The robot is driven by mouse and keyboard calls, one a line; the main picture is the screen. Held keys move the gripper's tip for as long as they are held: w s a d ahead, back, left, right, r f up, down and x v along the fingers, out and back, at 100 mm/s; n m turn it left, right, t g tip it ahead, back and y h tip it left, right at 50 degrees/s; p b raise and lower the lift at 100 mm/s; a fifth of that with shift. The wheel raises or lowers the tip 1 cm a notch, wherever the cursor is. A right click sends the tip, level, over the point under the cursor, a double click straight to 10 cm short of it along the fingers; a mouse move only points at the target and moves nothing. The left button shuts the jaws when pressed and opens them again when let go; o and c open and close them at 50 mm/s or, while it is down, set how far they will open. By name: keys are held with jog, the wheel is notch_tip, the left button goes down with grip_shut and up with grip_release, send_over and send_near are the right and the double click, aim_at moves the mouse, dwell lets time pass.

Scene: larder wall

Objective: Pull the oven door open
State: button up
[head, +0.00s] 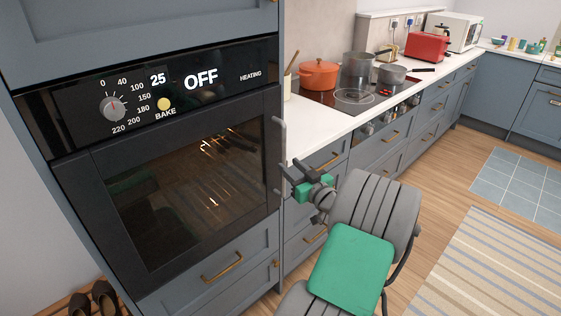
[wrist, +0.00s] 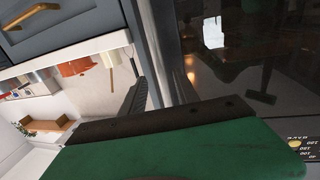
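The oven (head: 160,130) is built into a blue-grey cabinet, and its black glass door (head: 185,185) looks shut. A grey vertical handle (head: 279,140) runs along the door's right edge. My gripper (head: 284,182) is at the handle's lower part, coming from the right. In the wrist view my gripper (wrist: 158,92) has its two dark fingers apart, one on each side of a pale grey strip. I cannot tell whether that strip is the handle or the cabinet edge, or whether the fingers touch it. The dark door glass (wrist: 240,60) fills the right side of the wrist view.
The oven panel (head: 160,92) reads OFF and HEATING, with a round knob and a yellow button. Right of the oven, a counter (head: 335,122) holds an orange pot (head: 319,76) and other pans. Drawers (head: 205,270) lie below the door. Wooden floor is open to the right.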

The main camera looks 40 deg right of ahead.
aim_at(285, 162)
jog(key=w, duration=0.4)
jog(key=shift+w+d+p, duration=0.1)
jog(key=shift+d+p, duration=0.15)
jog(key=shift+p, duration=0.05)
grip_shut()
dwell(1.0)
